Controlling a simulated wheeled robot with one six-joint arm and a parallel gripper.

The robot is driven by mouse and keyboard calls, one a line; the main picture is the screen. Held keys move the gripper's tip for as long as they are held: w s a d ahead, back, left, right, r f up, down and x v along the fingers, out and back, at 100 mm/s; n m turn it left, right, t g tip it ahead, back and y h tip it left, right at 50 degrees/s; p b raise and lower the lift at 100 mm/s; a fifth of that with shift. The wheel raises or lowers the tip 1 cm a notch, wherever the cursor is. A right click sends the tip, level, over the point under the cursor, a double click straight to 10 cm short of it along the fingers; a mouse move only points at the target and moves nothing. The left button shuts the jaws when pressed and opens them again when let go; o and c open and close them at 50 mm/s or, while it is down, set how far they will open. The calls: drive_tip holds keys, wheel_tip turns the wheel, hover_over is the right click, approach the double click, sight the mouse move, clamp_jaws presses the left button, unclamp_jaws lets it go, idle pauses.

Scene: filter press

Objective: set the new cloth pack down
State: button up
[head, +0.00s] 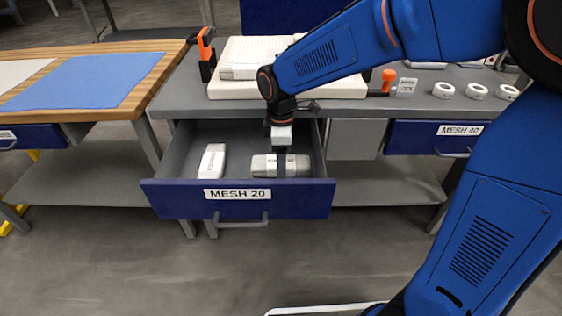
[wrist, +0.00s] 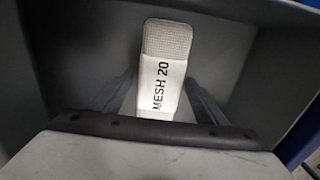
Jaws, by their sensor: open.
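A grey-white cloth pack (head: 299,165) lies in the right part of the open MESH 20 drawer (head: 165,196). In the wrist view the pack (wrist: 163,75), printed MESH 20, lies on the grey drawer floor. My gripper (head: 280,168) reaches down into the drawer at this pack. In the wrist view its two dark fingers (wrist: 160,92) are spread, one on each side of the pack. The near end of the pack is hidden behind my gripper's body. A second white pack (head: 212,161) lies in the drawer's left part.
The grey bench (head: 425,85) above the drawer carries a white plate stack (head: 250,62), orange-handled clamps (head: 205,50) and white rings (head: 444,90). The MESH 40 drawer (head: 420,137) is shut. A wooden table (head: 145,75) at left holds a blue cloth (head: 85,80). The drawer walls stand close around my gripper.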

wheel_tip(320, 180, up, 12)
idle(0.6)
drive_tip(key=s+d+f+m+t, duration=0.1)
drive_tip(key=s+d+m+t, duration=0.1)
drive_tip(key=s+d+m, duration=0.6)
drive_tip(key=s+d+f+m+t, duration=0.2)
drive_tip(key=s+d+m, duration=0.7)
drive_tip(key=d, duration=0.9)
drive_tip(key=s, duration=0.3)
drive_tip(key=shift+s+d+m+t, duration=0.15)
drive_tip(key=shift+s+m+t, duration=0.15)
drive_tip(key=shift+t, duration=0.1)
drive_tip(key=shift+c, duration=0.4)
